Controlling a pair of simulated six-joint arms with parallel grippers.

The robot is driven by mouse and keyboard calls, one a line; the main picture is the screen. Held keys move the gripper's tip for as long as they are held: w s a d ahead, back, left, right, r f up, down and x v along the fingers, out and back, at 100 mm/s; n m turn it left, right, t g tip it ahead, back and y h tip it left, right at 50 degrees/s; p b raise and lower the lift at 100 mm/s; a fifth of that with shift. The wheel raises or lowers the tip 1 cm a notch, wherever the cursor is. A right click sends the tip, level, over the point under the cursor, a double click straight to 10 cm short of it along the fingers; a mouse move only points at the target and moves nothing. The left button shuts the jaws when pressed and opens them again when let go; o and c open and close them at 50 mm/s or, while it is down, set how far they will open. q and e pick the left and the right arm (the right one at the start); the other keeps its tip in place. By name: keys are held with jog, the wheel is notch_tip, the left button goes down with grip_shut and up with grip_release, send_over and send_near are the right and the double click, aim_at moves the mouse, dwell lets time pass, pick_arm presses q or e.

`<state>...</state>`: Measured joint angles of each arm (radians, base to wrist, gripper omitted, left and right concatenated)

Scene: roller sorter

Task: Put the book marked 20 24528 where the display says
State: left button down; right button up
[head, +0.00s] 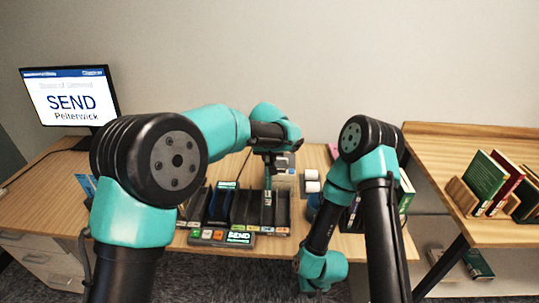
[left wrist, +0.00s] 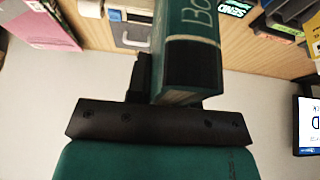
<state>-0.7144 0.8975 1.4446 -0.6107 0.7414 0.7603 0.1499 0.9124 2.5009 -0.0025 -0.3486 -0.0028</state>
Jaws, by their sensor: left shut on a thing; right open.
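The monitor (head: 68,98) at the left reads "SEND Pelterwick". A small screen (head: 240,238) at the front of the sorter shows "SEND" with a smaller line under it. My left gripper (head: 268,165) is over the sorter's black slots (head: 240,207). In the left wrist view it is shut on a dark green book (left wrist: 187,40) with pale lettering on its spine. The number 20 24528 cannot be read. My right gripper (head: 318,275) hangs low in front of the table edge, away from the book; its fingers are hard to make out.
Coloured buttons (head: 207,234) sit beside the small screen. Green and red books (head: 487,180) stand in a wooden rack on the right table (head: 440,150). The left part of the desk (head: 40,190) is mostly clear.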

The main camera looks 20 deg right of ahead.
pick_arm(q)
jog(key=shift+f, duration=5.3)
jog(key=c, duration=0.9)
grip_release()
